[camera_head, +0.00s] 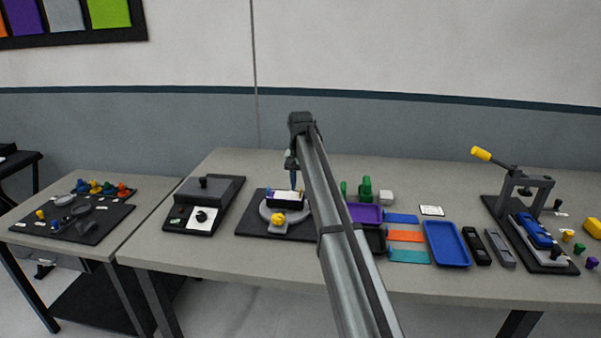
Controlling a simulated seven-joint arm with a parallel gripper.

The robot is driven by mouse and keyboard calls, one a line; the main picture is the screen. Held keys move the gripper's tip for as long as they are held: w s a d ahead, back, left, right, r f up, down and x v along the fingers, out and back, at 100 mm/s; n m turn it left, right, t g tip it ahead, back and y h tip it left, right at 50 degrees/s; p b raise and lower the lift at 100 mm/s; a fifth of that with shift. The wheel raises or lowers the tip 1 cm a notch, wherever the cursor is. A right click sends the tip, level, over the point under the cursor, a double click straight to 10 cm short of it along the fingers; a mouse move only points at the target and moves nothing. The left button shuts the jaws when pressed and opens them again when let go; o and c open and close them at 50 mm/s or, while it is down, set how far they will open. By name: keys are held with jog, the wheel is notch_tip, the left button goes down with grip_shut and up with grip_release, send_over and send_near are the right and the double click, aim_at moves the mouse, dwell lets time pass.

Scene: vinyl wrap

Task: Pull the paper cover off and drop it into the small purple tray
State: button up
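My gripper (292,186) points down over a round grey fixture (266,214) on a black mat. A dark block with a white, flat top (285,195) sits on the fixture, just below my fingertips. The white top may be the paper cover, but it is too small to be sure. I cannot tell whether my fingers touch it or are open. The small purple tray (364,211) lies to the right of the fixture, partly hidden behind my arm. The part of it that shows looks empty.
Blue, orange and teal strips (405,236) and a larger blue tray (446,244) lie right of the purple tray. Green items (365,189) stand behind it. A yellow-handled press (525,195) stands far right. A grey lidded unit (206,190) sits left of the fixture.

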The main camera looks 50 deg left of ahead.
jog(key=shift+f, duration=0.95)
grip_shut()
jog(key=shift+r, duration=0.75)
dwell(0.9)
jog(key=shift+r, duration=3.35)
